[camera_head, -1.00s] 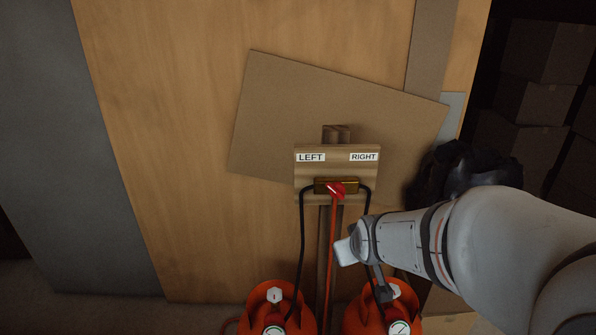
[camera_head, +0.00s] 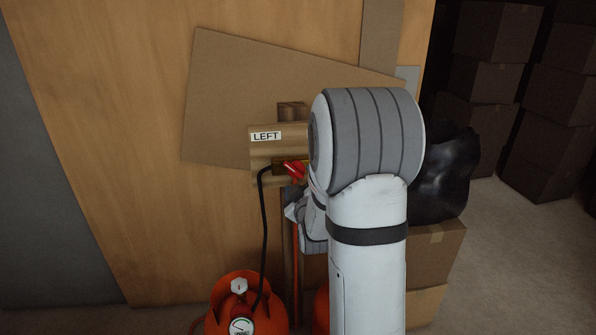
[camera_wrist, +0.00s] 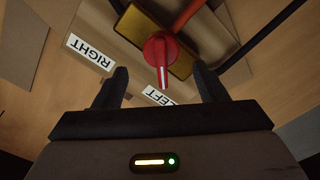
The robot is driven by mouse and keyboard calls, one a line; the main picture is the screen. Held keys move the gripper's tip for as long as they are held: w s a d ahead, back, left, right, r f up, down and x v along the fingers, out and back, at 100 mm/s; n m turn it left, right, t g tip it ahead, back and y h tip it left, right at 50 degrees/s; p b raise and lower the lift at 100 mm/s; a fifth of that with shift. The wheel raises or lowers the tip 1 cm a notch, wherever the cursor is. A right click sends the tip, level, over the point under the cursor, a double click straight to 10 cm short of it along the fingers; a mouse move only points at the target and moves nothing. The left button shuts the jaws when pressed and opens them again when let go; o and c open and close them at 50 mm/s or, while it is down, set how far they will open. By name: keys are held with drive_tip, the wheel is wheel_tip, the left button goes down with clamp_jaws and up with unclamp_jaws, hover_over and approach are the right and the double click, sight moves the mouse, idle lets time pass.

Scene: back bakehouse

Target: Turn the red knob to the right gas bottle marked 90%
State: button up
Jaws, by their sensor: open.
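The red knob (camera_head: 293,170) sits on a brass block (camera_wrist: 180,67) on a wooden board (camera_head: 262,150). In the wrist view the red knob (camera_wrist: 160,52) shows its pointer aimed toward the LEFT label (camera_wrist: 158,95). The RIGHT label (camera_wrist: 90,51) is clear there but hidden by my arm in the head view. My gripper (camera_wrist: 161,70) is open, its fingers either side of the pointer in the picture; no contact shows and depth is unclear. The left orange gas bottle (camera_head: 232,290) has a gauge too small to read. The right bottle (camera_head: 321,312) is mostly hidden behind my arm.
A black hose (camera_head: 264,230) runs from the block to the left bottle, and an orange hose (camera_head: 295,265) hangs below. A cardboard box (camera_head: 437,250) with a black bag (camera_head: 445,175) stands at right. Stacked boxes (camera_head: 490,80) stand behind, with free floor before them.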

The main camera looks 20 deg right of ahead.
sight(297, 173)
drive_tip(key=x, duration=0.5)
